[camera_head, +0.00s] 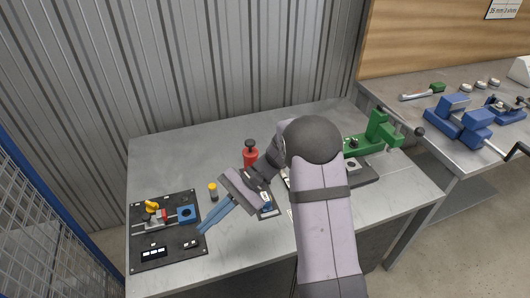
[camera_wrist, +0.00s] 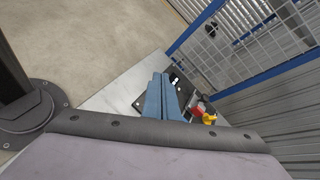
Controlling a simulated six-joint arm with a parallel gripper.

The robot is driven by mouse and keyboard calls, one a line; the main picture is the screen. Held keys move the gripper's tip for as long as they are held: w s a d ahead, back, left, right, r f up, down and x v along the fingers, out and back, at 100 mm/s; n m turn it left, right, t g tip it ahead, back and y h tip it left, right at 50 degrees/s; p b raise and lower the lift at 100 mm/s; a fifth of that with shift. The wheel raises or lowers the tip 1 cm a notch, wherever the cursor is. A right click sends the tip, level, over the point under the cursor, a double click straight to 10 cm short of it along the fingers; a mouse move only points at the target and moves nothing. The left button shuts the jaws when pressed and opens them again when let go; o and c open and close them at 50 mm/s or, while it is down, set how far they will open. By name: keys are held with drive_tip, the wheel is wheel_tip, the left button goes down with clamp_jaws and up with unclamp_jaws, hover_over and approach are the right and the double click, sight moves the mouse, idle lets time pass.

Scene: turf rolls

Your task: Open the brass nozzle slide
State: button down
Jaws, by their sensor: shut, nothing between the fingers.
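A black panel (camera_head: 140,240) lies at the left end of the grey table. On it are a yellow part (camera_head: 151,207), a red-and-grey block (camera_head: 160,216) and a blue block (camera_head: 187,214), with a thin rod along them. I cannot tell surely which part is the brass nozzle slide; the yellow part is the closest in colour. My gripper (camera_head: 202,231) has blue fingers, shut and empty, with the tips at the panel's right edge, near the blue block. In the wrist view the fingers (camera_wrist: 160,78) cover part of the panel; the red block (camera_wrist: 197,108) and yellow part (camera_wrist: 209,119) show to their right.
A small yellow-topped cylinder (camera_head: 213,191) and a red bottle-like object (camera_head: 250,158) stand behind my gripper. A green device (camera_head: 375,140) is at the right. A blue-framed mesh fence (camera_head: 50,200) stands left of the table. A second bench holds a blue vise (camera_head: 460,120).

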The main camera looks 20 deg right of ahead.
drive_tip(key=w+d+r+n+t+h, duration=0.3)
drive_tip(key=w+d+n+t+h, duration=0.35)
drive_tip(key=w+d+h, duration=1.15)
drive_tip(key=w+d+f+y+p, duration=0.1)
drive_tip(key=w+d+f, duration=0.1)
drive_tip(key=f, duration=0.1)
drive_tip(key=w+d+f+y+p, duration=0.1)
drive_tip(key=w+d+f+y, duration=0.1)
drive_tip(key=w+f, duration=0.1)
drive_tip(key=w+d+f+y+p, duration=0.1)
drive_tip(key=w+d+f+y, duration=0.1)
drive_tip(key=f, duration=0.1)
drive_tip(key=shift+w, duration=0.4)
drive_tip(key=shift+f+p, duration=0.1)
drive_tip(key=shift+p, duration=0.25)
drive_tip(key=shift+s+a+p, duration=0.15)
drive_tip(key=shift+s+p, duration=0.25)
drive_tip(key=shift+s, duration=0.25)
drive_tip(key=shift+s+a+p, duration=0.15)
drive_tip(key=shift+s+p, duration=0.2)
drive_tip(key=shift+s, duration=0.25)
drive_tip(key=shift+s+a+f+p, duration=0.15)
drive_tip(key=shift+s+p, duration=0.15)
drive_tip(key=shift+s, duration=0.3)
